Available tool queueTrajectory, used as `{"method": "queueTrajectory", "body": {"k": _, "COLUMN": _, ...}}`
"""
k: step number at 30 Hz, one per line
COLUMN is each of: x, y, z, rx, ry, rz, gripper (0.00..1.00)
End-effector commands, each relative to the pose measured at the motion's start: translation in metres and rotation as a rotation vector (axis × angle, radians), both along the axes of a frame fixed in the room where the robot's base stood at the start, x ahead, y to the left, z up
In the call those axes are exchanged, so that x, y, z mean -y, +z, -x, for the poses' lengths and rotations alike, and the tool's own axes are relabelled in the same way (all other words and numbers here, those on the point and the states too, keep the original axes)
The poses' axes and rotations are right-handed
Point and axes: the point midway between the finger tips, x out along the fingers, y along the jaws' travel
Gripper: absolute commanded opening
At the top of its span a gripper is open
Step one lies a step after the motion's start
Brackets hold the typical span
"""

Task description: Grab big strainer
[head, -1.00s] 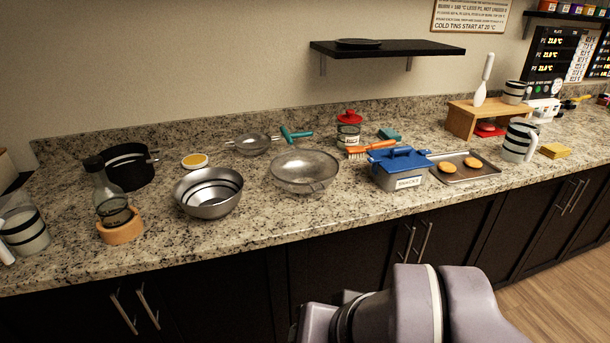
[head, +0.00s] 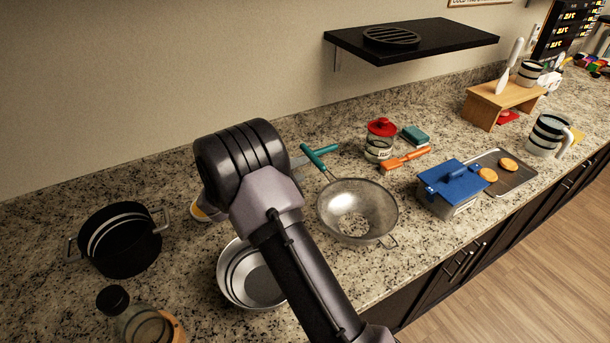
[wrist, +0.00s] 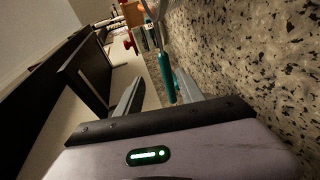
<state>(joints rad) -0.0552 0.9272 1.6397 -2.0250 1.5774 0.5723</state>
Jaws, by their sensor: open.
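The big strainer (head: 358,207) is a wide, shiny metal bowl on the granite counter in the head view, right of my arm. It has a small loop at its front rim. In the head view my arm hides most of the gripper. The smaller strainer seen earlier is hidden behind my arm.
A striped metal bowl (head: 250,278) is partly behind my arm. A black pot (head: 120,240) and a bottle (head: 113,298) stand left. A black shelf (head: 430,50) hangs above.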

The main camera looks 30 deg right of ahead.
Motion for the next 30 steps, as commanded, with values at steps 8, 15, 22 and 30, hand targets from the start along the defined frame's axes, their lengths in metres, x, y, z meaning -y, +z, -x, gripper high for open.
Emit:
{"method": "queueTrajectory", "body": {"k": 8, "x": 0.045, "y": -0.022, "z": -0.017, "rx": 0.000, "ry": 0.024, "rz": 0.027, "gripper": 0.45}}
{"method": "queueTrajectory", "body": {"k": 15, "x": 0.072, "y": -0.027, "z": -0.024, "rx": 0.001, "ry": 0.025, "rz": 0.026, "gripper": 0.45}}
{"method": "queueTrajectory", "body": {"k": 22, "x": 0.111, "y": -0.039, "z": -0.035, "rx": -0.001, "ry": 0.024, "rz": 0.026, "gripper": 0.45}}
{"method": "queueTrajectory", "body": {"k": 30, "x": 0.113, "y": -0.037, "z": -0.036, "rx": -0.002, "ry": 0.027, "rz": 0.025, "gripper": 0.31}}
